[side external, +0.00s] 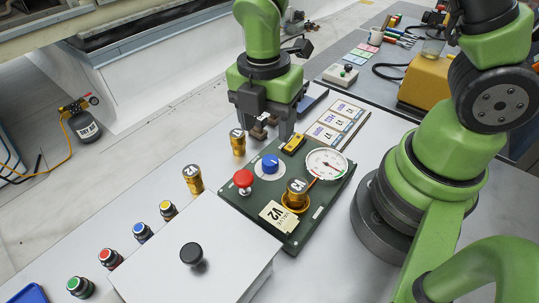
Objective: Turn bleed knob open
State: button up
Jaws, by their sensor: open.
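A dark green panel (320,210) lies on the bench and carries a blue knob (270,163) with a pale pointer mark. Its label is too small to read, so I cannot confirm that it is the bleed knob. A red mushroom-shaped knob (243,178) sits to its left. A round white gauge (327,164) is to its right. A brass cylinder marked V2 or similar (297,192) stands in a yellow ring on the panel. My gripper (272,128) points down beyond the blue knob, near the panel's far edge. It is open and apart from the knob.
Brass cylinders (193,179) (238,143) stand left of the panel. A grey box (190,275) with a black knob (191,254) fills the near side. Several coloured-top pieces (142,232) line the bench's left. A label card strip (338,121) lies behind the panel.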

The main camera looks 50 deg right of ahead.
aim_at(269, 160)
jog(key=f, duration=0.8)
jog(key=shift+s+f, duration=0.1)
jog(key=shift+s, duration=0.1)
jog(key=c, duration=0.9)
